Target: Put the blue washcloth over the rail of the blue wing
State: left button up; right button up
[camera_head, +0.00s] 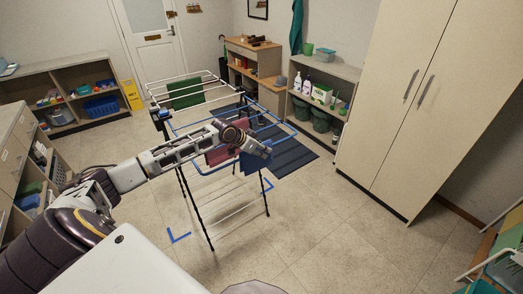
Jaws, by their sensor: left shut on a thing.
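A folding drying rack (205,92) stands in the middle of the floor, with a white-railed wing at the back and a blue wing (284,127) towards the front. My left arm reaches across the blue wing. My left gripper (266,153) is shut on the blue washcloth (254,164), which hangs beneath it at the right part of the blue wing. I cannot tell whether the cloth touches the rail. A dark red cloth (217,155) hangs beside it, partly behind my arm. A green cloth (185,94) hangs on the white wing. My right gripper is not in view.
A tall cream cupboard (433,95) stands on the right, with a low shelf (327,71) of bottles and bins beside it. Drawers (14,150) stand at the left.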

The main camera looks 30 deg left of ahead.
pick_arm(q)
jog(key=shift+f+b, duration=0.65)
jog(key=shift+f, duration=0.1)
jog(key=shift+f, duration=0.15)
jog(key=o, duration=1)
jog(key=shift+s+a, duration=0.1)
jog(key=shift+v, duration=4.55)
jog(key=shift+v, duration=1.4)
